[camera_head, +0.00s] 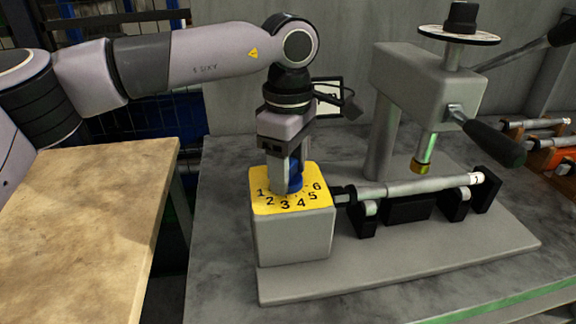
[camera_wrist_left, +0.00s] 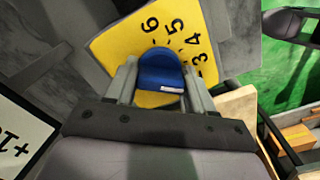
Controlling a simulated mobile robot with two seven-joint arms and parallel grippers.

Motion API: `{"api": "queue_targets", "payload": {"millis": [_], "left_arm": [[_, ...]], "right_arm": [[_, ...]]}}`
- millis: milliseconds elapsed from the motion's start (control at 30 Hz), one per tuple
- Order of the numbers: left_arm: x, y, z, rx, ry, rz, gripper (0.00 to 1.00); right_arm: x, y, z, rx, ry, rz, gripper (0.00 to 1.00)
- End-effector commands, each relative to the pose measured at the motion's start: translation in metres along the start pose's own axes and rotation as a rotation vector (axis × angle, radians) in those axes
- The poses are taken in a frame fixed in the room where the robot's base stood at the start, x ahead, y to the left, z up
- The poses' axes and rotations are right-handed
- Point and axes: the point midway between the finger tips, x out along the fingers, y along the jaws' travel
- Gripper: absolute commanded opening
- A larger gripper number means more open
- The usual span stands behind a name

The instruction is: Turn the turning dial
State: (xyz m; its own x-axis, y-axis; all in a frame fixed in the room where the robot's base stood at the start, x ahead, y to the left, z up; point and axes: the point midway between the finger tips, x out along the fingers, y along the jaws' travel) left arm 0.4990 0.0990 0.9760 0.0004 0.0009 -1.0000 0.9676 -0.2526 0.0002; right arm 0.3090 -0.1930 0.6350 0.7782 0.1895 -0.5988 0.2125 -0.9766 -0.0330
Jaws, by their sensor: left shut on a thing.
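The turning dial is a blue knob (camera_head: 295,180) on a yellow plate (camera_head: 262,206) with black numbers 1 to 6, on top of a grey block. My left gripper (camera_head: 287,182) points down from above with its fingers around the knob. In the left wrist view the blue knob (camera_wrist_left: 162,70) sits between the two fingers (camera_wrist_left: 160,85), and the gripper is shut on it. The yellow plate (camera_wrist_left: 120,40) shows the numbers 3 to 6 there; the rest is hidden by the gripper. My right gripper is not in view.
A grey machine head (camera_head: 425,75) with a black-handled lever stands right of the dial. A metal shaft (camera_head: 415,187) lies on black supports beside the block. More shafts rest on an orange rack (camera_head: 550,155) at the far right. A tan table (camera_head: 90,220) stands at the left.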

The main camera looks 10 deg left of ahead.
Motion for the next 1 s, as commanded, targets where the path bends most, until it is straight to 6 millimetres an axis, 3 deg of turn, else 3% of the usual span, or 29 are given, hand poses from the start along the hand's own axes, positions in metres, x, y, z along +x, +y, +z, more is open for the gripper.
{"api": "queue_targets", "payload": {"millis": [500,1000], "left_arm": [[0.0000,0.0002,0.0019,-0.319,-0.006,-0.002,0.23],[-0.0006,0.0006,0.0021,-0.389,-0.006,0.000,0.23]], "right_arm": [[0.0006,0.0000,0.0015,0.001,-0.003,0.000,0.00],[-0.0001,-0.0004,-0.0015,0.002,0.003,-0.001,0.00]]}}
